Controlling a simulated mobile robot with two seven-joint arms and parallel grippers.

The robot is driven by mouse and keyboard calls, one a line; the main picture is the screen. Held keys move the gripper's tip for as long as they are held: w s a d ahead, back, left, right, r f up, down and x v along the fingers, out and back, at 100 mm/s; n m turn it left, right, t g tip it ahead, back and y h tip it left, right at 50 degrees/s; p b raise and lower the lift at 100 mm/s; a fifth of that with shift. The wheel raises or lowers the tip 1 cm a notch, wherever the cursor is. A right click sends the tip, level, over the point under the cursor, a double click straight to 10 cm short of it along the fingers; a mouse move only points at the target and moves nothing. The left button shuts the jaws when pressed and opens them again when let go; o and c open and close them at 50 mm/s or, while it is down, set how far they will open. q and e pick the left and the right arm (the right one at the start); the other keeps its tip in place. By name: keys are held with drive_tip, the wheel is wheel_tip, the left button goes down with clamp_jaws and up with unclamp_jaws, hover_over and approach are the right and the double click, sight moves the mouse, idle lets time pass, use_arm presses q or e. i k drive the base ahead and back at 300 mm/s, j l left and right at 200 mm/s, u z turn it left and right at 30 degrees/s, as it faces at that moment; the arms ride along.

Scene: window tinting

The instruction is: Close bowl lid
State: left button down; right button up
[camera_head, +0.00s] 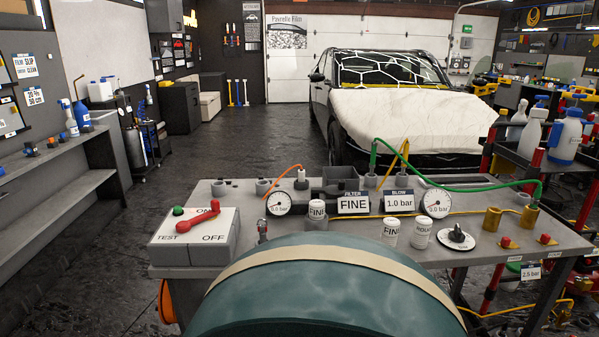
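On the grey workbench (270,229), a white cartridge marked FINE (317,208) stands upright in a short grey holder, left of the FILTER sign (353,202). Two more white cartridges, one marked FINE (391,229) and one with a partly readable label (421,235), stand on the bench to the right. I cannot tell which part is the bowl or its lid. A large dark green dome (330,293) with a beige band fills the lower middle and hides the bench front; I cannot tell what it is. Neither of my grippers shows.
A control box (195,238) with a red lever stands on the bench's left end. Two gauges (279,203) (437,203), a black knob (457,236) and brass cups (492,218) share the bench. A green hose (460,189) arches over its back. A covered car (400,110) stands behind.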

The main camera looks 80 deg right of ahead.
sight(332, 191)
drive_tip(key=z, duration=1.8)
